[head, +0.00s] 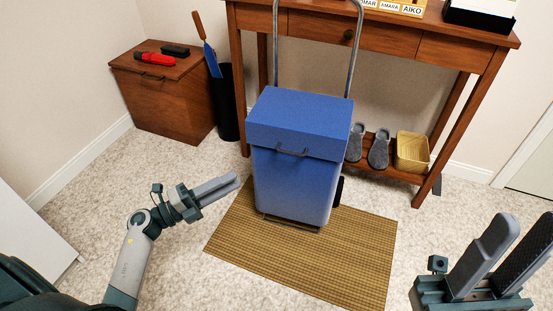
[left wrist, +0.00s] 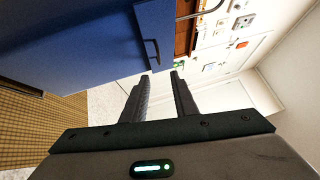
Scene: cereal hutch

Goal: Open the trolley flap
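The blue trolley (head: 290,190) stands upright on the mat, with its flap (head: 300,118) lying shut over the top. A dark bar handle (head: 292,152) is on the flap's front edge; it also shows in the left wrist view (left wrist: 152,53). My left gripper (head: 236,181) is open and empty, to the left of the trolley's front and below the handle. In the left wrist view its fingertips (left wrist: 160,76) are apart, with the handle just beyond them, not touched. My right gripper (head: 522,225) is open and empty at the lower right, well away from the trolley.
A woven mat (head: 345,265) lies under the trolley. Behind it stands a wooden console table (head: 400,42) with grey shoes (head: 378,150) and a basket (head: 412,152) on its low shelf. A wooden chest (head: 160,100) and black umbrella stand (head: 228,105) are at left. Carpet in front is clear.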

